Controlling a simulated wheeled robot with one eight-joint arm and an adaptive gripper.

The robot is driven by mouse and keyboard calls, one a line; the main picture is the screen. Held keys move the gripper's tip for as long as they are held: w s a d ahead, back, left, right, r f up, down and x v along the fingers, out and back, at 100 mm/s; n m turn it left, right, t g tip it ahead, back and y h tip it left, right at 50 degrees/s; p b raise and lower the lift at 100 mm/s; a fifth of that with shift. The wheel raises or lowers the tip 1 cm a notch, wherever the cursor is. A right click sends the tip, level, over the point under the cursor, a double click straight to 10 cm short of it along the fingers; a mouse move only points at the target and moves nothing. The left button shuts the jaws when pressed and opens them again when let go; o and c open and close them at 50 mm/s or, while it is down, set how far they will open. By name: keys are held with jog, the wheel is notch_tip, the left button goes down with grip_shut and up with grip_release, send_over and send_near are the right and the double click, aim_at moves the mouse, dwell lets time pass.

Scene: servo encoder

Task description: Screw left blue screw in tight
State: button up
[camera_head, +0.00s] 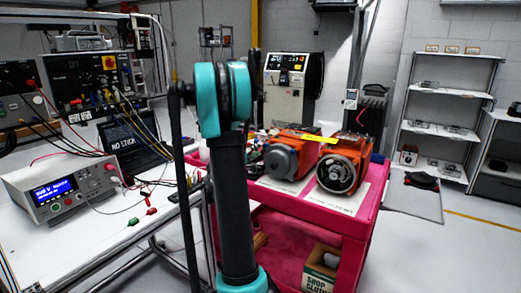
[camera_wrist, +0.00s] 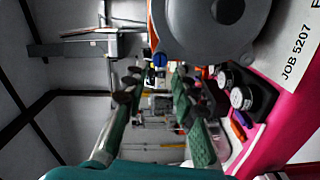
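Two servo motors with orange bodies stand on the pink cart: one with a grey round end (camera_head: 281,162) on the left, one with a dark open round end (camera_head: 337,173) on the right. In the wrist view, a grey round motor housing (camera_wrist: 212,28) fills the top. A small blue round part (camera_wrist: 159,60), seemingly a blue screw head, shows at its lower left edge. My gripper (camera_wrist: 160,75) is open, its two fingers apart on either side of the line to the blue part. No contact is visible. My gripper cannot be made out in the head view, where my arm stands in front.
The pink cart (camera_head: 270,222) carries the motors and paper labels. A dark tray (camera_wrist: 248,95) with round containers lies beside the housing in the wrist view. A bench with a power supply (camera_head: 62,188) stands left.

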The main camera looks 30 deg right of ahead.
jog(key=v, duration=0.7)
jog(key=shift+a, duration=0.25)
jog(key=shift+s, duration=0.15)
jog(key=s+a+f+g+y, duration=0.1)
jog(key=s+a+f+y, duration=0.4)
jog(key=a, duration=0.5)
jog(key=s+a+f+m+g+y, duration=0.1)
jog(key=s+a+f+y, duration=0.5)
jog(key=s+a, duration=0.4)
jog(key=s+a+f+m+y, duration=0.1)
jog(key=s+a+f+y, duration=0.4)
jog(key=s+a+f, duration=0.3)
jog(key=a, duration=0.3)
jog(key=shift+g+y, duration=0.3)
jog(key=shift+g, duration=0.1)
